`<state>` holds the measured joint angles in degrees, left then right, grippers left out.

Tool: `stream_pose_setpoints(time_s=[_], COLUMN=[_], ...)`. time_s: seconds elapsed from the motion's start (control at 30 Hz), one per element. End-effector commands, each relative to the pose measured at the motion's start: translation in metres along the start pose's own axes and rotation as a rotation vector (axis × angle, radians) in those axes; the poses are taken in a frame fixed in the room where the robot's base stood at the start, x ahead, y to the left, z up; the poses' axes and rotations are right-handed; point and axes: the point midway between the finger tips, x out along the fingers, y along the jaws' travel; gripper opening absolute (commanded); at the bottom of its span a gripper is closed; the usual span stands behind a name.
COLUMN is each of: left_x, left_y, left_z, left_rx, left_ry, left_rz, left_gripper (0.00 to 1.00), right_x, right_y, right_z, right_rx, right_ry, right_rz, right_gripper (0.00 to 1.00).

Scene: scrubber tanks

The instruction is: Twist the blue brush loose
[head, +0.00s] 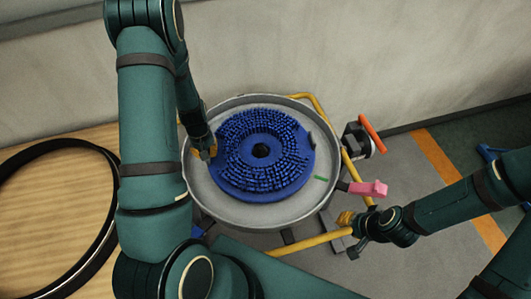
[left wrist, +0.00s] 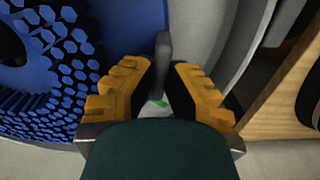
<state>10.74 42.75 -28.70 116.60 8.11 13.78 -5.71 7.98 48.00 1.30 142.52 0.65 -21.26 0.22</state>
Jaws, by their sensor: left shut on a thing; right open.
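The round blue brush (head: 292,172), with bristles facing up and a dark centre hole, lies inside a grey round pan (head: 215,200). My left gripper (head: 204,150) is at the brush's left edge. In the left wrist view its orange fingers (left wrist: 163,75) are closed around a dark grey upright tab (left wrist: 163,48) at the brush's rim. A similar dark tab (head: 315,139) shows on the brush's right edge. My right gripper (head: 358,226) is open and apart from the brush, outside the pan at the lower right, near a pink handle (head: 371,188).
A yellow tube frame (head: 312,241) runs around the pan. A red-orange handle (head: 372,134) stands at its right. A black ring (head: 105,220) lies on a wooden surface (head: 50,195) at the left. A wall is behind. Floor with an orange stripe (head: 437,155) is at the right.

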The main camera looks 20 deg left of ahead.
Motion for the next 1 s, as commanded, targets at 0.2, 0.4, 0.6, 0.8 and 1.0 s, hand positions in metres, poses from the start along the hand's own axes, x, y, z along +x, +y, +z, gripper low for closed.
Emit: stream_pose_setpoints(time_s=[0.2, 0.4, 0.6, 0.8, 1.0], left_x=[0.001, 0.001, -0.005, -0.038, -0.080], left_y=[0.001, 0.001, 0.000, 0.001, 0.002], left_z=[0.006, 0.005, 0.005, 0.004, 0.004], left_rx=[-0.021, -0.021, -0.021, -0.019, -0.019], left_ry=[-0.005, -0.003, -0.002, 0.003, 0.003], left_rz=[0.001, 0.000, -0.001, 0.001, 0.002], left_gripper=[0.41, 0.41, 0.41, 0.41, 0.41], right_x=[0.000, 0.000, -0.001, -0.001, -0.001], right_y=[0.000, 0.000, 0.000, 0.000, 0.000], right_z=[0.000, 0.000, 0.000, 0.000, 0.000], right_rx=[0.000, 0.000, 0.000, 0.000, 0.000], right_ry=[0.000, 0.000, 0.000, 0.000, 0.000], right_rz=[0.000, 0.000, 0.000, 0.000, 0.000], right_gripper=[0.34, 0.34, 0.34, 0.34, 0.34])
